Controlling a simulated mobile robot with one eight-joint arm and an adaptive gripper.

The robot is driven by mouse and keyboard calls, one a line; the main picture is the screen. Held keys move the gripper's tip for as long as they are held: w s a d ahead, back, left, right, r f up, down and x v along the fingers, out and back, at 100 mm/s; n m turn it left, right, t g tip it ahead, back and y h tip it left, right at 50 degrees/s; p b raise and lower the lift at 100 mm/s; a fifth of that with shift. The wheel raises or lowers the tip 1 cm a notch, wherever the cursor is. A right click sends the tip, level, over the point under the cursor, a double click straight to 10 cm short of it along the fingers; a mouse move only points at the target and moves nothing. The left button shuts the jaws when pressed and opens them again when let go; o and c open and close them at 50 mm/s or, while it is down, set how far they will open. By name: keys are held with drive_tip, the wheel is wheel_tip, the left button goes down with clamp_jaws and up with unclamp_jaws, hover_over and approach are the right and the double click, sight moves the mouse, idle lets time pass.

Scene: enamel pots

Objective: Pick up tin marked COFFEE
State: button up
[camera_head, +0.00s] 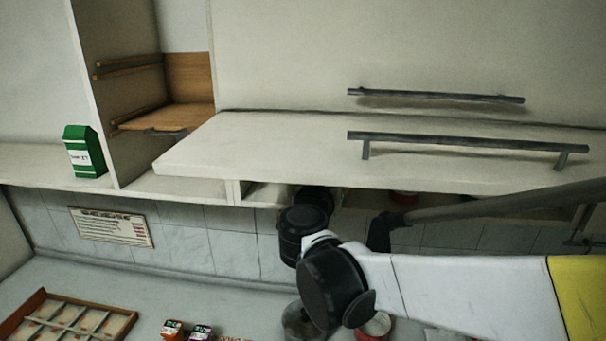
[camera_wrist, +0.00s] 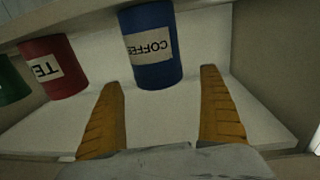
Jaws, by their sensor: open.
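The tin marked COFFEE (camera_wrist: 155,68) is blue with a cream label that shows upside down in the wrist view. It stands on a pale shelf inside the cabinet, just beyond my gripper. My gripper (camera_wrist: 166,80) is open, with its two orange fingers apart and nothing between them. The tin lies ahead of the gap, nearer the left finger, and appears apart from both. In the head view my dark wrist hides the fingers, and I cannot make out the blue tin there.
A red tin with a label reading "TE" (camera_wrist: 52,70) stands left of the blue tin, with a green tin (camera_wrist: 10,82) beyond it. The raised cabinet door (camera_head: 300,150) hangs above my arm. A green carton (camera_head: 85,152) is on the left shelf. A wooden tray (camera_head: 40,300) lies on the counter.

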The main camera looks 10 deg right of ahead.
drive_tip(key=x, duration=0.4)
drive_tip(key=shift+f, duration=0.15)
drive_tip(key=shift+s, duration=0.25)
drive_tip(key=shift+c, duration=0.7)
drive_tip(key=c, duration=1.3)
drive_tip(key=shift+w, duration=0.1)
